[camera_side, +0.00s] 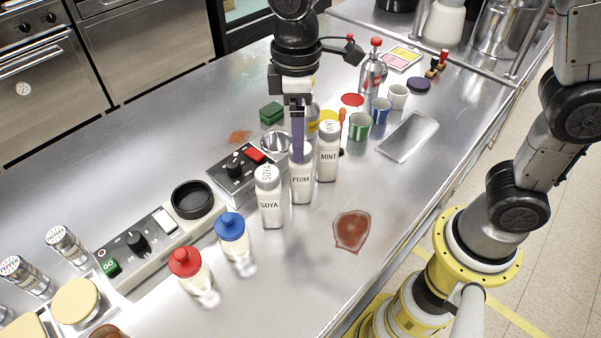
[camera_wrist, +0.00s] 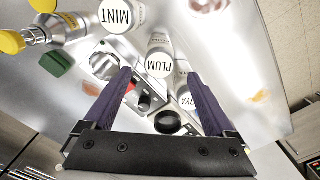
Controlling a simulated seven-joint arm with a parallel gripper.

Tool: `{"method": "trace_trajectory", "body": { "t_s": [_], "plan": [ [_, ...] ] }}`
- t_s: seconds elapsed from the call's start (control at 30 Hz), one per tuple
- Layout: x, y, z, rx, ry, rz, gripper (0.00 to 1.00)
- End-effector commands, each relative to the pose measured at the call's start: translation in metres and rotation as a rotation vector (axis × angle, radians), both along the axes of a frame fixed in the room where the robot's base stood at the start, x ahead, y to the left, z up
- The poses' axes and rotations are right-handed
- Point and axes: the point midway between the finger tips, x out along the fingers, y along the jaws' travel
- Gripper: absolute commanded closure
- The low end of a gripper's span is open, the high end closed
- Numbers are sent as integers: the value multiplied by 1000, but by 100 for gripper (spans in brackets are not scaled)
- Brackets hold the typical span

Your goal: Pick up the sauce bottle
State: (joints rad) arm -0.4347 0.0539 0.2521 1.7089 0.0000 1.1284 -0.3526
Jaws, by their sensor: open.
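Three white, square-sided bottles stand upright in a row in the side view: SOYA (camera_side: 268,207), PLUM (camera_side: 301,187) and MINT (camera_side: 327,160). My gripper (camera_side: 298,150) points down with its purple fingers at the top of the PLUM bottle, partly covering it. In the wrist view the open fingers (camera_wrist: 158,75) show no object gripped. There the PLUM bottle (camera_wrist: 158,62) appears between and beyond the fingertips, the MINT bottle (camera_wrist: 120,14) lies up and left, and the SOYA bottle (camera_wrist: 182,92) is partly hidden by the right finger. Contact with PLUM cannot be told.
A switch box (camera_side: 235,170) and metal bowl (camera_side: 275,143) stand left of the row. Red-capped (camera_side: 188,268) and blue-capped (camera_side: 232,235) bottles stand nearer the camera. A brown spill (camera_side: 352,230) lies at right. Cups, including a green one (camera_side: 359,126), stand behind MINT.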

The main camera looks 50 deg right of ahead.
Motion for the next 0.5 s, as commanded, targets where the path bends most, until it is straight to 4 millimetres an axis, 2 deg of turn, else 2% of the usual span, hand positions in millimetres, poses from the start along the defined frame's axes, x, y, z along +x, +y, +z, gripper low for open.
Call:
{"method": "trace_trajectory", "body": {
  "t_s": [0.03,0.2,0.5],
  "plan": [
    [-1,-1,-12,-3,6,-1,10],
    [-1,-1,-40,-1,3,-1,10],
    [-1,-2,-63,0,0,-2,10]
  ]
}}
